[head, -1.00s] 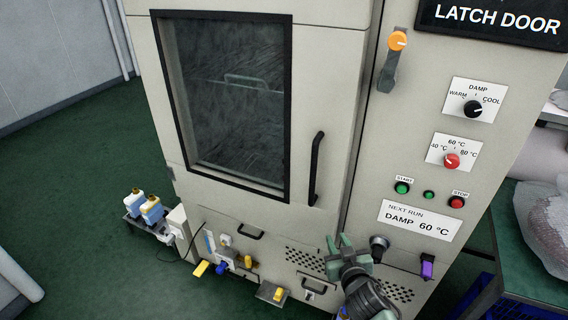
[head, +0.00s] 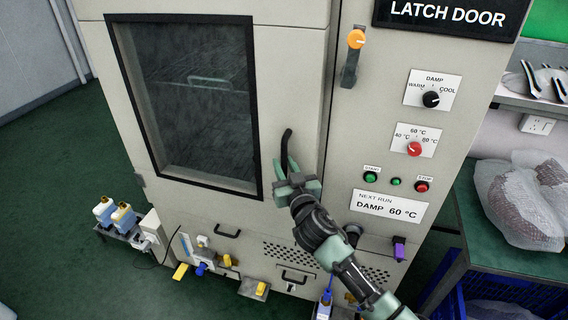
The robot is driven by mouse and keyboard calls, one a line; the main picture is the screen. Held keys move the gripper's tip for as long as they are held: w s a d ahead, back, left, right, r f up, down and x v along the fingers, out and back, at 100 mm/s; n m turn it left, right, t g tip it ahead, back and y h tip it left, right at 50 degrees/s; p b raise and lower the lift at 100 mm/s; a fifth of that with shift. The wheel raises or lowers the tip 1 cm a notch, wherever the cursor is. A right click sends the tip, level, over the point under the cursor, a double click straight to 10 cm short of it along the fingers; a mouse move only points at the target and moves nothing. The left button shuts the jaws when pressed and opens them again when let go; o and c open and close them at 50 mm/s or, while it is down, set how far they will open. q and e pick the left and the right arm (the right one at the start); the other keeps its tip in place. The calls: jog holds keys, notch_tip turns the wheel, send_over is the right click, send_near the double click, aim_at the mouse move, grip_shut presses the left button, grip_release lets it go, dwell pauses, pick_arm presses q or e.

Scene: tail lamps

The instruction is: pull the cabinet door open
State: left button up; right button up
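The cabinet door (head: 295,75) is a beige panel with a dark-framed window (head: 195,100), and it looks closed. Its black vertical handle (head: 286,143) is on the right side of the door. My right gripper (head: 286,168) is at the handle's lower part, with its green fingers around or beside it. The gripper body hides the handle's lower end, and I cannot tell whether the fingers are closed on it. My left gripper is not in view.
The control panel right of the door has a black dial (head: 431,99), a red dial (head: 414,149) and buttons. Bottles (head: 113,214) stand at the cabinet's lower left. A green-topped table (head: 500,255) with bagged items (head: 515,200) is at the right. The floor at left is clear.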

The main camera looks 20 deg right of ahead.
grip_shut()
dwell(1.5)
